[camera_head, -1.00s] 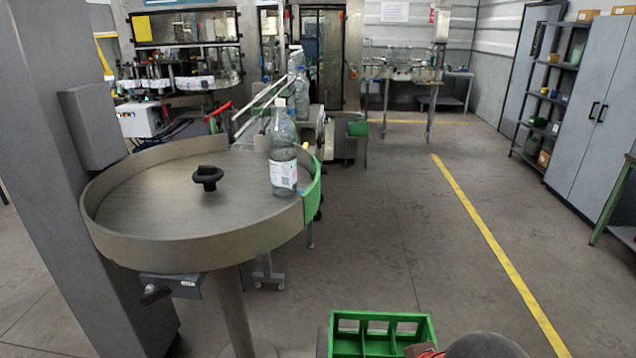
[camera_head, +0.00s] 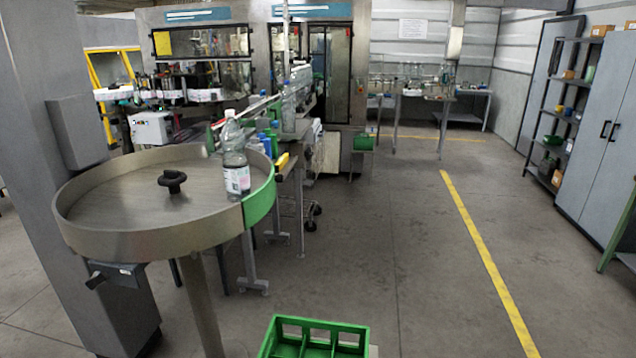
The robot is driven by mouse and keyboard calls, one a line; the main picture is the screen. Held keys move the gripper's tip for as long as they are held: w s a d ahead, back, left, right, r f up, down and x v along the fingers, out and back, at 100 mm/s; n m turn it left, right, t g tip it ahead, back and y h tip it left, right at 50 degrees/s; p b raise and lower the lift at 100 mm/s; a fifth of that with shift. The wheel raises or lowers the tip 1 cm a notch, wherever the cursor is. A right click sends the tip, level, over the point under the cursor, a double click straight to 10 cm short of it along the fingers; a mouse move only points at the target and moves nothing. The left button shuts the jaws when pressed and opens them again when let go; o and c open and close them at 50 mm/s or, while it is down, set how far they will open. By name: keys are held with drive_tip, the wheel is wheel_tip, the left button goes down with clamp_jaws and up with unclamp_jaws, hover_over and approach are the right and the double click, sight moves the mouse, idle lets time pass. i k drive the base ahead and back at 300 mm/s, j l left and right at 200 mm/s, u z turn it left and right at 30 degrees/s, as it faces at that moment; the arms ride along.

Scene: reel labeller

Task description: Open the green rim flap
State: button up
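The green rim flap (camera_head: 260,200) is a curved green section on the right side of the round metal table's rim (camera_head: 150,244). It sits in line with the rim and looks closed. A clear labelled bottle (camera_head: 236,165) stands upright on the table top just inside the flap. A black knob (camera_head: 173,181) is at the middle of the table. My gripper is not in view.
A green divided crate (camera_head: 313,338) is low in front, right of the table. A conveyor with bottles (camera_head: 289,105) runs behind the table. A grey pillar (camera_head: 60,150) stands at left. The floor (camera_head: 390,250) to the right is clear up to the grey cabinets (camera_head: 600,130).

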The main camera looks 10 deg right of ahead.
sight(256, 205)
drive_tip(key=i+l, duration=0.15)
drive_tip(key=l, duration=0.55)
drive_tip(key=i+l+u, duration=0.1)
drive_tip(key=l, duration=0.55)
drive_tip(key=i+l+u, duration=0.1)
drive_tip(key=l, duration=0.6)
drive_tip(key=i+l, duration=0.4)
drive_tip(key=i, duration=0.2)
drive_tip(key=i+l+u, duration=0.15)
drive_tip(key=i+l, duration=0.25)
drive_tip(key=i, duration=0.2)
drive_tip(key=i+j, duration=0.45)
drive_tip(key=i, duration=0.2)
